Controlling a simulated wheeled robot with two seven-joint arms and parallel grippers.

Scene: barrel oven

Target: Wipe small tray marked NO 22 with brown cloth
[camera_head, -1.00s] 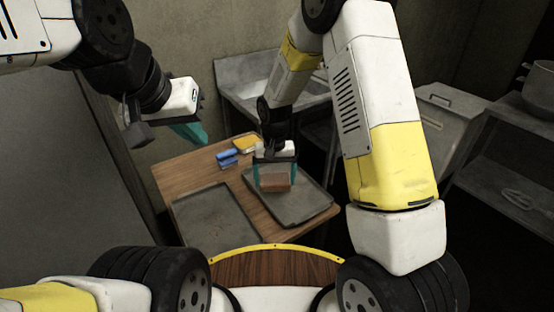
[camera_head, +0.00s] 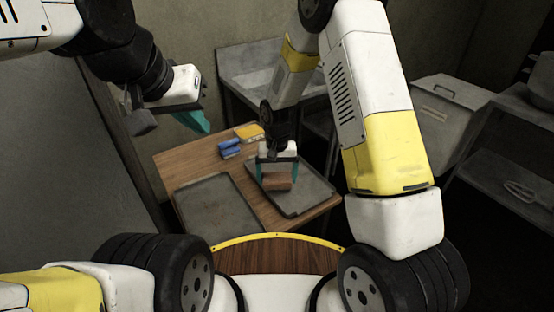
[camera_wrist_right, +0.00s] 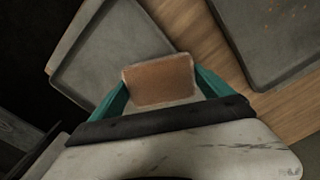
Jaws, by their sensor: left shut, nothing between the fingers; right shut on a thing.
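The brown cloth (camera_head: 277,184) is a small brown block-like pad between the teal fingers of my right gripper (camera_head: 277,175). It also shows in the right wrist view (camera_wrist_right: 158,80), where the right gripper (camera_wrist_right: 158,88) is shut on its two sides. The cloth is over the grey tray on the right (camera_head: 312,192), towards its left part; I cannot tell whether it touches the surface. A second grey tray (camera_head: 215,205) lies to the left. No NO 22 mark is readable on either. My left gripper (camera_head: 196,122) is shut and empty, raised left of the table.
The trays lie on a wooden table (camera_head: 180,165). Blue items (camera_head: 230,148) and a yellow item (camera_head: 250,132) lie at its back. A metal sink (camera_head: 250,75) stands behind, and a lidded metal box (camera_head: 445,105) and a shelf (camera_head: 510,165) stand at the right.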

